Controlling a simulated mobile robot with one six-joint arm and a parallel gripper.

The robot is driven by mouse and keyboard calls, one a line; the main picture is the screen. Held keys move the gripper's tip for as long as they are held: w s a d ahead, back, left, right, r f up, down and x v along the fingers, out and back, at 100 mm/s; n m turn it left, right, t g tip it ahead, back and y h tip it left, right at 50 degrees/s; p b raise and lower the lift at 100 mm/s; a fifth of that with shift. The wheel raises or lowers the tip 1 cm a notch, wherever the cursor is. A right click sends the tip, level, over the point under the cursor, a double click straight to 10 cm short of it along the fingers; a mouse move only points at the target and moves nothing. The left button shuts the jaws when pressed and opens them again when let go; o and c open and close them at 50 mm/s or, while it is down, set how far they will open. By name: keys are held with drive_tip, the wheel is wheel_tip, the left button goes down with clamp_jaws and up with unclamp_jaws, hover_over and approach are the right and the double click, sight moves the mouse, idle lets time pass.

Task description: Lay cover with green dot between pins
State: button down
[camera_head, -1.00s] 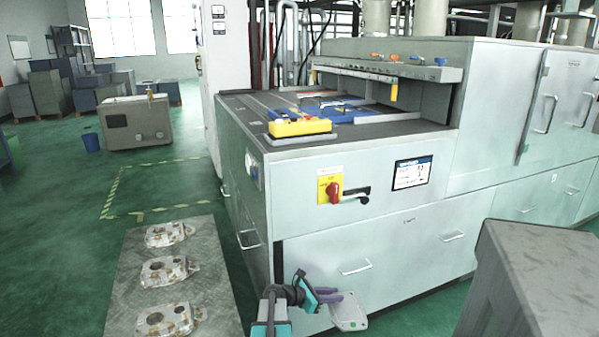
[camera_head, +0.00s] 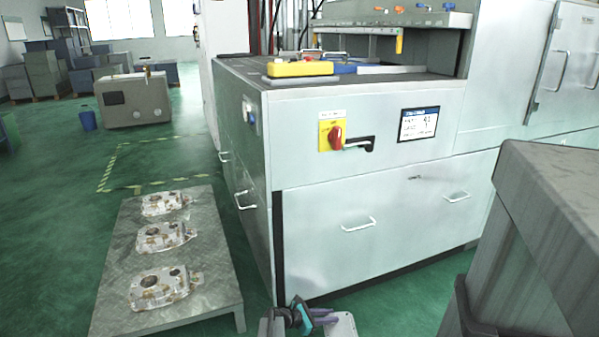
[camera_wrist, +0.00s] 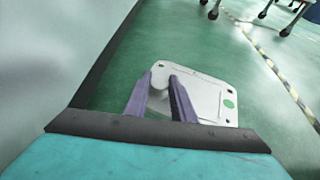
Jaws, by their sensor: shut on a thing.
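In the wrist view a flat light-grey cover (camera_wrist: 207,97) with rounded corners and small holes has a green dot (camera_wrist: 229,103) near its right edge. My gripper (camera_wrist: 162,82) is shut on the cover near its left end, with a purple finger on either side of a raised round part. In the head view my gripper (camera_head: 326,314) and part of the cover (camera_head: 343,325) show at the bottom edge, cut off by the frame. The cover is held in front of the machine, clear of other things. I cannot make out the pins in either view.
A pale machine (camera_head: 370,200) with drawers and a red switch (camera_head: 336,137) stands ahead. A low metal table (camera_head: 205,270) at left bears three castings (camera_head: 160,287). A dark grey cabinet (camera_head: 560,220) closes in the right.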

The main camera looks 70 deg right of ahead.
drive_tip(key=f+b, duration=0.1)
drive_tip(key=f, duration=0.2)
drive_tip(key=a+f+b, duration=0.1)
drive_tip(key=f, duration=0.2)
drive_tip(key=f+b, duration=0.1)
drive_tip(key=f, duration=0.2)
drive_tip(key=shift+s+a+f, duration=0.2)
drive_tip(key=shift+a+f, duration=0.05)
drive_tip(key=shift+f, duration=0.05)
drive_tip(key=shift+a, duration=0.1)
